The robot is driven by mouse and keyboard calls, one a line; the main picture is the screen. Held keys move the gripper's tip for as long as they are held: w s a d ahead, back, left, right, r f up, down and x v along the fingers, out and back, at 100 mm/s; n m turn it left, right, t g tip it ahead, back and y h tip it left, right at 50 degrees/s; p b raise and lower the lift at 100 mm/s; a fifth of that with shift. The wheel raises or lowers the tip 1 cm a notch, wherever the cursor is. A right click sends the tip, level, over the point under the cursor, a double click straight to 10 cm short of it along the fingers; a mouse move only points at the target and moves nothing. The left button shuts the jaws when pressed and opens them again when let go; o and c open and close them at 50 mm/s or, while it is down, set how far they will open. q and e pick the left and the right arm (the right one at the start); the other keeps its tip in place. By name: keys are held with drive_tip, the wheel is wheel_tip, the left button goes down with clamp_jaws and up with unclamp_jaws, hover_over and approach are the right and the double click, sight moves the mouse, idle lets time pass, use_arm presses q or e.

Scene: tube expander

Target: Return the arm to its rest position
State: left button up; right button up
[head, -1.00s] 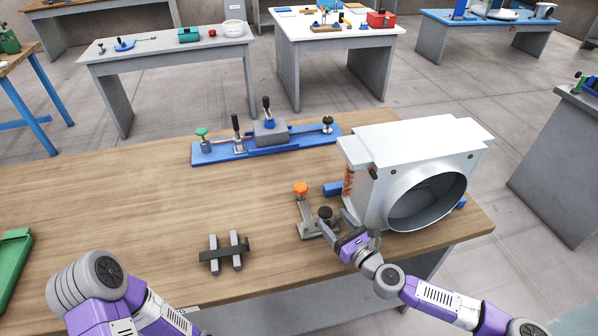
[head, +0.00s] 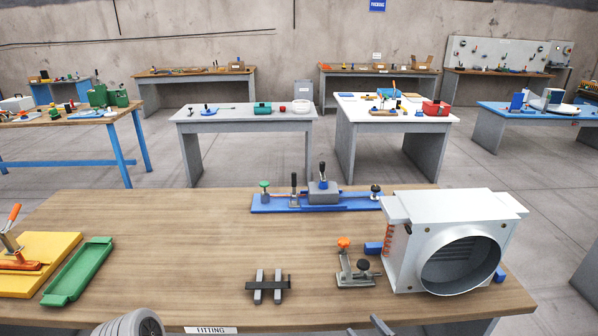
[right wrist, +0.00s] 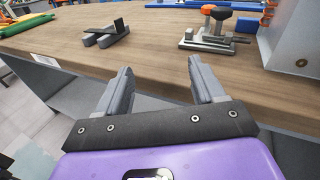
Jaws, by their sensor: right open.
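My right gripper (right wrist: 160,66) is open and empty in the right wrist view, its two grey fingers apart in front of the table's front edge. In the head view only its fingertips (head: 366,328) show at the bottom edge, in front of the table. Of my left arm only a grey rounded link shows at the bottom left of the head view; its gripper is out of view. A small clamp with an orange knob (head: 344,243) stands beside the white housing (head: 408,252) with a round opening. The clamp also shows at the top of the right wrist view (right wrist: 212,40).
The wooden table (head: 190,240) holds a blue fixture (head: 275,204) at the back, a dark grey clamp piece (head: 267,286) near the front, a green tray (head: 80,270) and a yellow board (head: 38,252) at left. The middle of the table is clear. Other benches stand behind.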

drive_tip(key=s+a+f+n+g+y, duration=0.2)
drive_tip(key=s+a+f+n+g, duration=1)
drive_tip(key=a+f+n, duration=0.4)
drive_tip(key=s+d+f+n+g+h, duration=0.2)
drive_tip(key=s+d+f+n+h, duration=0.3)
drive_tip(key=n, duration=0.5)
drive_tip(key=s+d+f, duration=0.2)
drive_tip(key=s+d, duration=0.1)
drive_tip(key=shift+s+d+f+n+g+h, duration=0.25)
drive_tip(key=shift+f+n+g+h, duration=0.05)
drive_tip(key=shift+f+n+g, duration=0.1)
